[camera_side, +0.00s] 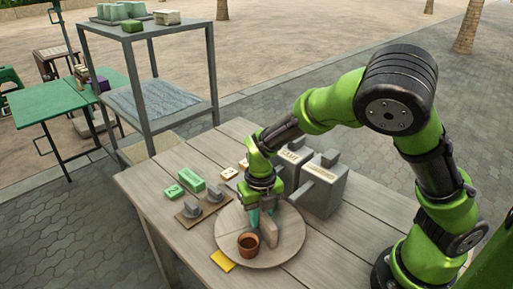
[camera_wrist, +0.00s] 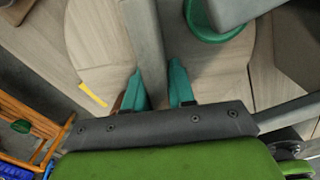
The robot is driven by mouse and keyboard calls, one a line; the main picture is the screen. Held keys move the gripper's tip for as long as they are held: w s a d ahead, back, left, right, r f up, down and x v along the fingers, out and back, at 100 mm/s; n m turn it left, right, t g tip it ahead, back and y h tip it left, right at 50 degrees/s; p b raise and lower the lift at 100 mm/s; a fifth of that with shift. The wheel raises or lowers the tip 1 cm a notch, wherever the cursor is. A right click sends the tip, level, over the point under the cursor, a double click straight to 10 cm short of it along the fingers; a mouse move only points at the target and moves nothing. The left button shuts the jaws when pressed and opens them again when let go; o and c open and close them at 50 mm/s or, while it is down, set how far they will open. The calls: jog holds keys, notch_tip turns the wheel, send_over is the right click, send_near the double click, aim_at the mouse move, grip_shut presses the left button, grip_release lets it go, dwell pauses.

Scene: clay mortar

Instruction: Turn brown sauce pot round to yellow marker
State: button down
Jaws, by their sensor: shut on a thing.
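The brown sauce pot (camera_side: 248,244) stands upright on a round wooden board (camera_side: 288,245), near its front left. The yellow marker (camera_side: 223,261) lies flat at the board's front left edge, close to the pot. It also shows in the wrist view (camera_wrist: 92,94) as a yellow strip beside the board's rim. My gripper (camera_side: 262,222) points down over the board, just behind the pot. Its teal fingers (camera_wrist: 158,88) appear shut on a grey bar (camera_wrist: 146,40). The fingers mostly hide the pot in the wrist view, and where the bar is fixed is unclear.
Grey box-shaped containers (camera_side: 322,190) stand close behind the board at the right. A green block (camera_side: 192,180) and a small tray with grey knobs (camera_side: 203,206) lie at the left. The wooden table (camera_side: 340,255) is clear at the front right. A grey shelf (camera_side: 150,85) stands behind.

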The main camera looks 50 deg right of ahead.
dwell(0.4)
jog(key=c, duration=1)
grip_release()
jog(key=shift+c, duration=0.2)
